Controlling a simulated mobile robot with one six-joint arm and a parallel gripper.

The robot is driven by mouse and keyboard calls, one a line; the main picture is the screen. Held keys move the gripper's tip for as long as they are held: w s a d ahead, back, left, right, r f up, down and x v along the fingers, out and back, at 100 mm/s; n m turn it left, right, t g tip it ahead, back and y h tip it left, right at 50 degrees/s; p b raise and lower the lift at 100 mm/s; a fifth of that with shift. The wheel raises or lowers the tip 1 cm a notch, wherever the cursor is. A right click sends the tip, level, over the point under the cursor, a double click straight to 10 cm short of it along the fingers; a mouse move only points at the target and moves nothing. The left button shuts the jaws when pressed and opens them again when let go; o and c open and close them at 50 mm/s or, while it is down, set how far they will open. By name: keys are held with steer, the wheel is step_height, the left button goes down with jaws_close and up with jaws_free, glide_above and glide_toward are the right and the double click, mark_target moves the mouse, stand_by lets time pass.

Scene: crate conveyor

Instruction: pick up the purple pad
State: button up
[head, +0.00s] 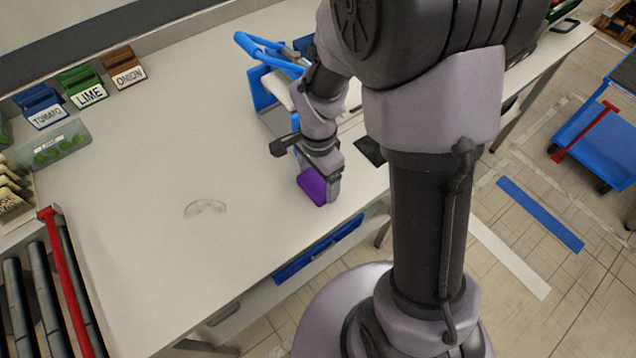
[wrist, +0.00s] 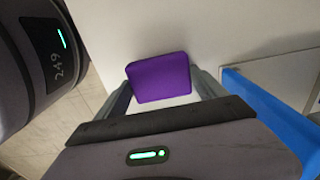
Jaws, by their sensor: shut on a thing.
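The purple pad (head: 312,187) is near the front edge of the white table, under my gripper in the head view. In the wrist view the purple pad (wrist: 160,77) sits between the two fingers. My gripper (head: 322,184) is shut on the pad; it also shows in the wrist view (wrist: 162,90). I cannot tell for sure whether the pad touches the tabletop.
Blue, green and brown bins labelled TOMATO (head: 42,106), LIME (head: 84,88) and ONION (head: 124,68) stand at the back left. A blue-framed stand (head: 262,88) is behind my gripper. A roller conveyor (head: 45,290) is at left. The middle of the table (head: 180,150) is clear.

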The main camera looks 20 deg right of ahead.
mark_target(318, 182)
steer(key=shift+r+p, duration=1.1)
steer(key=shift+r, duration=1)
steer(key=s, duration=0.8)
steer(key=shift+r+p, duration=0.15)
steer(key=shift+p, duration=0.2)
steer(key=s+b, duration=0.8)
steer(key=b, duration=0.2)
steer(key=shift+r, duration=0.3)
